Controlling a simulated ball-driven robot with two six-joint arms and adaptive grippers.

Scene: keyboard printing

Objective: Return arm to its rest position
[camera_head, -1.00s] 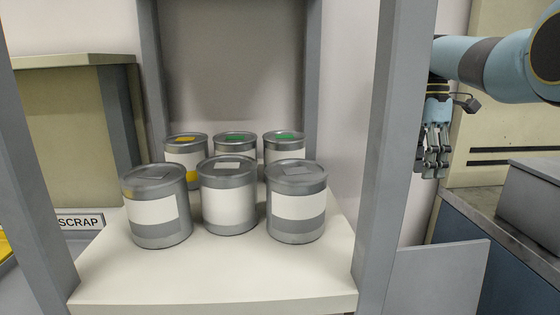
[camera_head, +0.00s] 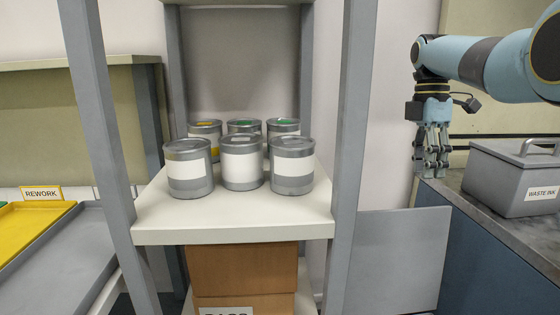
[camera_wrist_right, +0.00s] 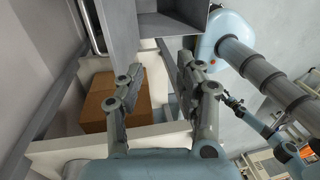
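My right arm comes in from the right in the head view. Its gripper (camera_head: 432,172) hangs with the fingers pointing down, between the shelf rack's right post and a grey bin. In the right wrist view the same gripper (camera_wrist_right: 160,72) has its two fingers apart, with nothing between them. My left gripper is in neither view.
Several grey cans (camera_head: 242,163) with white labels stand on a white shelf (camera_head: 235,230). Cardboard boxes (camera_head: 243,270) sit below. A grey "WASTE INK" bin (camera_head: 515,180) stands on the right counter. A yellow "REWORK" tray (camera_head: 30,225) is at left.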

